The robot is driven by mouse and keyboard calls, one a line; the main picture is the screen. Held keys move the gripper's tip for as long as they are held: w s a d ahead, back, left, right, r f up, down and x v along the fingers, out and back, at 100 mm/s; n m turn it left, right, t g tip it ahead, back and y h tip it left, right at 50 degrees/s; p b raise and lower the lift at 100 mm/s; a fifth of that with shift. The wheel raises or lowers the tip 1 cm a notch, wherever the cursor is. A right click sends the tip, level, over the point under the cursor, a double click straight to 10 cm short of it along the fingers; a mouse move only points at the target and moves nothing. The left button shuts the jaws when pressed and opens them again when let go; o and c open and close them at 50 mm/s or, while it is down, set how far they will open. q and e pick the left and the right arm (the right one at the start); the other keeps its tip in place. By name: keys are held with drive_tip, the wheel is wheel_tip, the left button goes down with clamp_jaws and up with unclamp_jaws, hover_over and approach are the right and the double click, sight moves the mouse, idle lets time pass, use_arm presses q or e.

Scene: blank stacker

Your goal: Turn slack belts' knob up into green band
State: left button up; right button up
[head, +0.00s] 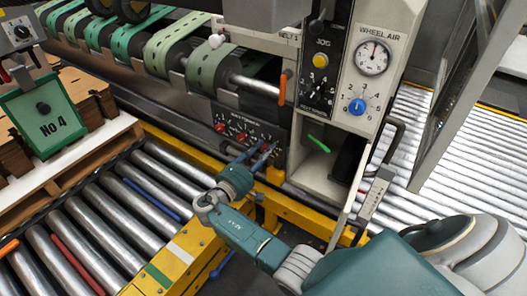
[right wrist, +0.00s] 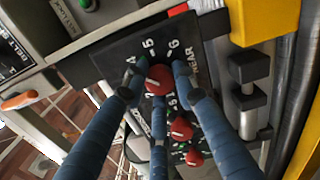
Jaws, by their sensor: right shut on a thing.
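The dark knob panel (head: 234,118) is on the machine front below the green belts (head: 172,42). It carries a row of red knobs, one of them at the left (head: 219,127). My right gripper (head: 264,150) is at the panel's right end. In the right wrist view, its blue fingers (right wrist: 158,92) are closed around the end red knob (right wrist: 158,80). Numerals 4, 5 and 6 show around that knob; its pointer is hard to read. Two more red knobs (right wrist: 180,128) (right wrist: 193,156) lie beyond the fingers. I cannot tell which belt is slack. My left gripper is out of view.
A wheel air gauge (head: 373,57) and blue knob (head: 357,106) are to the right, beside the jog panel (head: 323,70). A yellow rail (head: 185,255) and rollers (head: 110,225) lie left of my arm. An orange handle (head: 282,88) sticks out above the panel.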

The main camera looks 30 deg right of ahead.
drive_tip(key=o, duration=1.2)
drive_tip(key=shift+s+d+f, duration=0.1)
drive_tip(key=shift+s+d, duration=0.05)
drive_tip(key=shift+d, duration=0.05)
drive_tip(key=shift+a, duration=0.15)
drive_tip(key=v, duration=0.7)
drive_tip(key=shift+s+a, duration=0.1)
drive_tip(key=shift+a, duration=0.05)
